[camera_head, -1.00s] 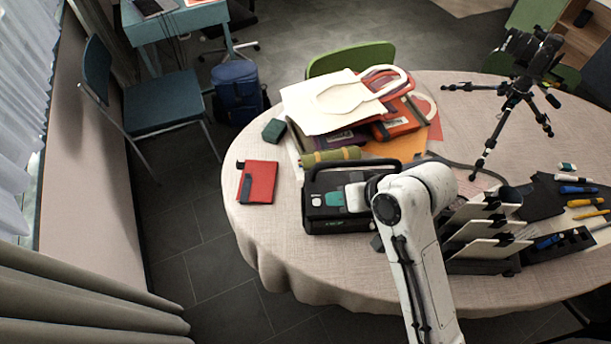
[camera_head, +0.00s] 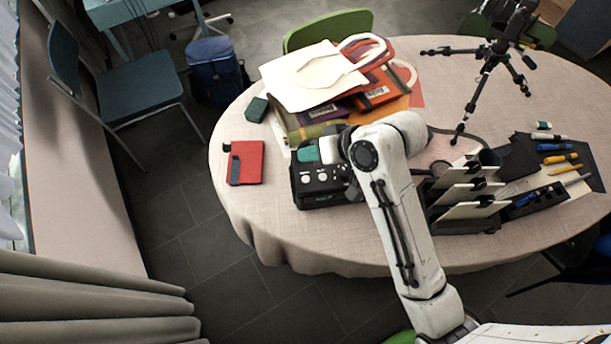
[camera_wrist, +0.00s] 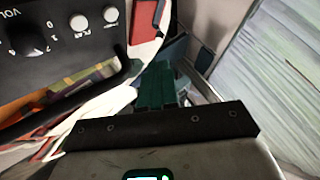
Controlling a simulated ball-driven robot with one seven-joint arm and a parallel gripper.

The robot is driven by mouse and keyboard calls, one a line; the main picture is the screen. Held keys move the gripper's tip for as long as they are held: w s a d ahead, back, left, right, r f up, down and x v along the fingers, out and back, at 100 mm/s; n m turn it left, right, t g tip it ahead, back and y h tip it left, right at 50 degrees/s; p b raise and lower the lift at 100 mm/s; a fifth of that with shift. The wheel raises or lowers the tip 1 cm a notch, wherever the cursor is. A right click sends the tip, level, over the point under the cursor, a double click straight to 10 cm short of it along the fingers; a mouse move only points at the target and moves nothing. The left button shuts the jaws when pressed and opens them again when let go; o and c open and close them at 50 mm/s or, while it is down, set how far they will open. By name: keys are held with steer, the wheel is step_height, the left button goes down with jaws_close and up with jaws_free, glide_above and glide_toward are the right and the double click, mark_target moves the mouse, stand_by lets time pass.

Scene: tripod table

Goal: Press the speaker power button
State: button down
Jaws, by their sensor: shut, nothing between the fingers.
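The black speaker (camera_head: 306,192) stands on the near left part of the table, partly hidden behind my arm. In the wrist view its panel (camera_wrist: 55,45) fills the upper left, with a dark volume knob (camera_wrist: 25,36) and two pale round buttons, one on the left (camera_wrist: 78,22) and one on the right (camera_wrist: 110,14). Their small labels are hard to read. My gripper (camera_head: 305,154) is shut and empty above the speaker's left part. In the wrist view its teal fingers (camera_wrist: 155,72) are together, below and right of the buttons; I see no contact.
A red notebook (camera_head: 250,162) lies left of the speaker, with a green box (camera_head: 256,109) behind it. Bags and papers (camera_head: 330,85) are piled behind the speaker. A rack of pale panels (camera_head: 468,195) stands right of my arm, near a tripod (camera_head: 487,65).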

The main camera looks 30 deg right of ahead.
steer(key=b, duration=0.4)
glide_above(310, 179)
steer(key=f, duration=0.5)
steer(key=shift+s+a+f, duration=0.2)
steer(key=shift+f, duration=0.1)
steer(key=shift+f+b, duration=0.6)
steer(key=shift+f, duration=0.45)
steer(key=shift+f, duration=0.15)
stand_by(0.4)
steer(key=shift+f, duration=0.25)
steer(key=shift+f, duration=0.4)
stand_by(0.6)
steer(key=shift+r+p, duration=0.85)
steer(key=shift+p, duration=0.1)
